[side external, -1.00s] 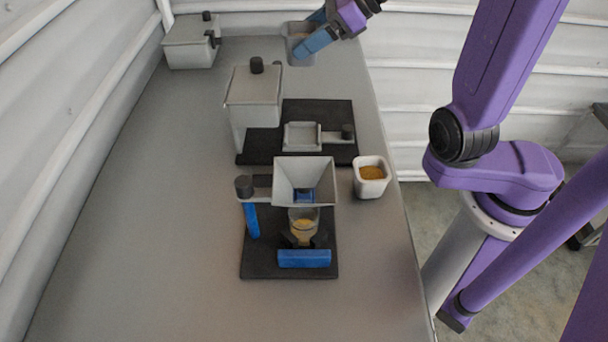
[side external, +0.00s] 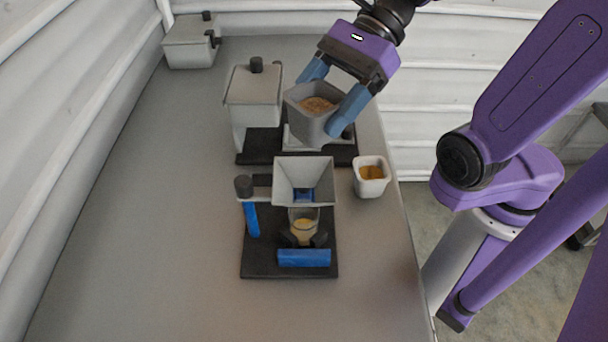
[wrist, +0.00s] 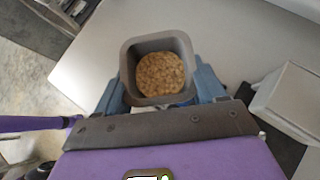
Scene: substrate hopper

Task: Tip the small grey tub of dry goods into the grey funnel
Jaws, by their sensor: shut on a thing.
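The small grey tub (side external: 305,125) is held up in my gripper (side external: 337,102), whose blue fingers are shut on its two sides. It is about upright and holds brown grainy dry goods, which also show in the wrist view inside the tub (wrist: 137,84). The grey funnel (side external: 287,184) is on a black stand nearer the camera, below and in front of the tub. A clear glass (side external: 304,229) with some yellow contents stands under the funnel's outlet. The tub is apart from the funnel.
A white cup with orange-yellow contents (side external: 370,178) stands right of the funnel. A lidded grey hopper (side external: 254,98) on a black base (side external: 258,148) is left of the tub. Another lidded grey box (side external: 190,45) is at the far left. The table's left and front (side external: 150,240) are clear.

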